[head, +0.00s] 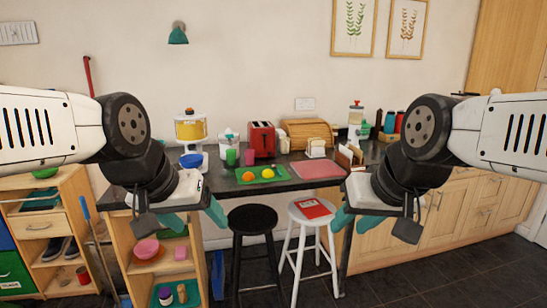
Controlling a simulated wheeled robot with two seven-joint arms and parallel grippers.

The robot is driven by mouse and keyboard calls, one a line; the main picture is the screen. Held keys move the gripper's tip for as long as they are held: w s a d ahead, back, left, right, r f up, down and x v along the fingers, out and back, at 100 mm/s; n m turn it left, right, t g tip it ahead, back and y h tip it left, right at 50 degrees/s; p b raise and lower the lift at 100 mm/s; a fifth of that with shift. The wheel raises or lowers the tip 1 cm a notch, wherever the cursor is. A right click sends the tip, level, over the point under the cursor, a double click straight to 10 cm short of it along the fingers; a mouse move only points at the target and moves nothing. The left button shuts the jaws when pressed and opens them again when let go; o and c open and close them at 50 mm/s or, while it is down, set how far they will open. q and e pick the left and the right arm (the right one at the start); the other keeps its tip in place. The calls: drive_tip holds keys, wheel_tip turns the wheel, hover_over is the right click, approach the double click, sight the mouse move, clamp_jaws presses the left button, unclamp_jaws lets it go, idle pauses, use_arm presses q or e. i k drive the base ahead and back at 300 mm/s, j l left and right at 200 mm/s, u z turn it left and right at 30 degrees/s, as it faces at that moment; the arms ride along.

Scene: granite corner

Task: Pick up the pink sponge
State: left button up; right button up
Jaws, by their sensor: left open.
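A small pink sponge (181,253) lies on a shelf of the low wooden shelf unit at lower left, right of a pink bowl (146,247). My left gripper (194,218) has teal fingers, is open and empty, and appears above the sponge in the picture, apart from it. My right gripper (355,220) is open and empty, in front of the counter, right of the white stool. The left gripper hides part of the shelf unit's top.
The dark counter (232,188) holds a green board (283,174) with fruit, a red toaster (262,138) and a pink mat (318,169). A black stool (253,220) and a white stool (300,226) stand before it. Small jars sit on the shelf below the sponge.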

sight(180, 253)
drive_tip(key=i+l, duration=0.1)
drive_tip(key=i, duration=0.25)
drive_tip(key=i+l, duration=0.1)
drive_tip(key=i, duration=0.3)
drive_tip(key=i+u, duration=0.2)
drive_tip(key=u, duration=0.2)
drive_tip(key=i+l+u, duration=0.15)
drive_tip(key=u, duration=0.3)
drive_tip(key=i+l+u, duration=0.15)
drive_tip(key=u, duration=0.65)
drive_tip(key=i+l, duration=0.4)
